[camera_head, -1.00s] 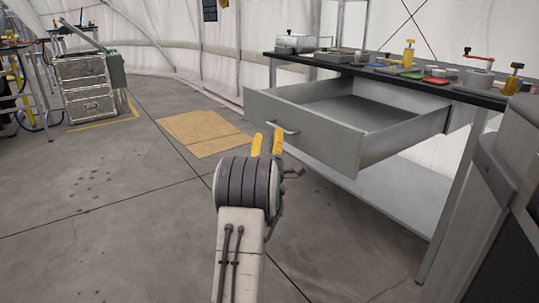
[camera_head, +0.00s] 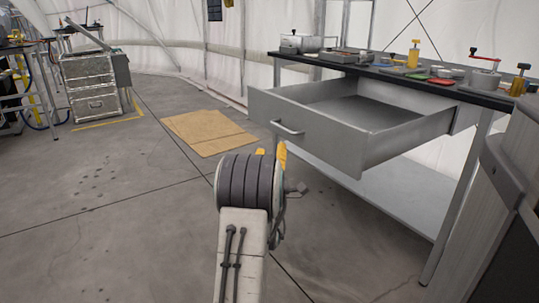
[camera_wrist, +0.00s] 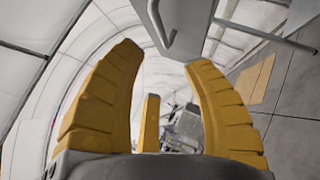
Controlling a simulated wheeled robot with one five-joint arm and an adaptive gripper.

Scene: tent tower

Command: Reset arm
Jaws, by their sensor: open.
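My arm rises from the bottom middle of the head view, and the yellow fingers of my gripper (camera_head: 271,156) show just past its dark ribbed joint. In the wrist view my gripper (camera_wrist: 165,65) is open, its yellow fingers spread with nothing between them. The grey drawer (camera_head: 330,135) under the workbench stands pulled out and looks empty inside. Its handle (camera_head: 287,128) is just beyond my fingers in the head view. The handle also shows in the wrist view (camera_wrist: 160,25) at the top, apart from the fingers.
The workbench (camera_head: 440,87) holds several tools and small parts. A tan mat (camera_head: 208,132) lies on the floor left of the drawer. A silver case (camera_head: 90,85) stands at the far left. A grey cabinet-like body (camera_head: 510,190) fills the right edge. The floor at left is clear.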

